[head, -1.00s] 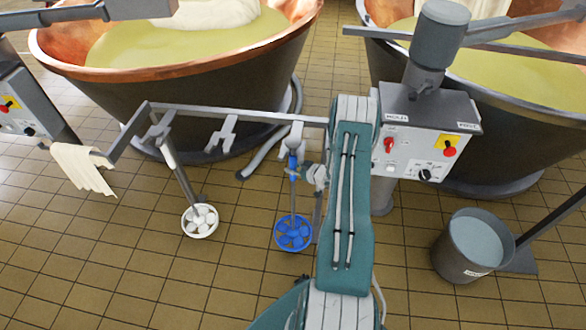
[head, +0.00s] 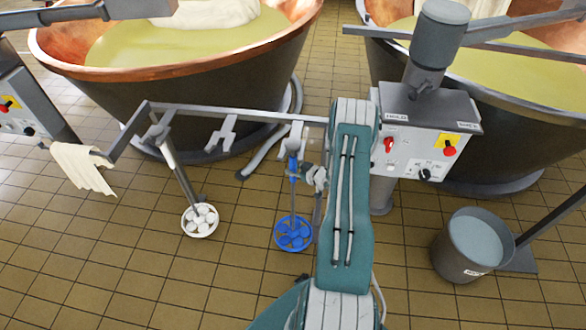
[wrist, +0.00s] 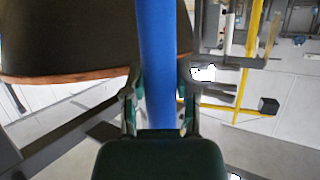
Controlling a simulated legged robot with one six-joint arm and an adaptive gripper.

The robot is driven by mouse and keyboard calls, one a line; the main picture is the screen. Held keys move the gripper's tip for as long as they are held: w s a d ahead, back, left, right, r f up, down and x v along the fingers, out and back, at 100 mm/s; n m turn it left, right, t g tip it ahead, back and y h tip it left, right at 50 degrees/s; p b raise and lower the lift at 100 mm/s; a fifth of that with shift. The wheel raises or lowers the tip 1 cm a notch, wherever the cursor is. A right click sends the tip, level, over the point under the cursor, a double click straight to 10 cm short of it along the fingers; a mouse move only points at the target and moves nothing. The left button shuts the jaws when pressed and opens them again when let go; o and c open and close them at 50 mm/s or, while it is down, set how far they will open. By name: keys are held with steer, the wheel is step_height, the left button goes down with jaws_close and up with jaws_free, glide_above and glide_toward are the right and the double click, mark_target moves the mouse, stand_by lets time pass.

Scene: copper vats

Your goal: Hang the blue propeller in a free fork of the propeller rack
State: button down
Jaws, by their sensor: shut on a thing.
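The blue propeller (head: 293,233) hangs upright, its bladed ring low and its shaft reaching up to the rack's bar. My gripper (head: 302,172) is shut on its shaft, just below a fork. In the wrist view the blue shaft (wrist: 156,60) runs between the fingers of my gripper (wrist: 158,100). The propeller rack (head: 250,113) is a grey bar with forks. A white propeller (head: 199,220) hangs in its left fork. The middle fork (head: 222,134) is empty. The blue propeller's top is at the right fork (head: 292,140); I cannot tell whether it rests there.
Copper vats (head: 180,90) stand behind the rack. A control box (head: 425,135) stands close right of my arm. A grey bucket (head: 468,246) is on the floor at right. A pale cloth (head: 82,168) hangs at the rack's left end. The tiled floor in front is clear.

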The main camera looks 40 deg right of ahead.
steer(key=shift+w+d+f, duration=0.15)
steer(key=shift+f, duration=0.2)
stand_by(1.1)
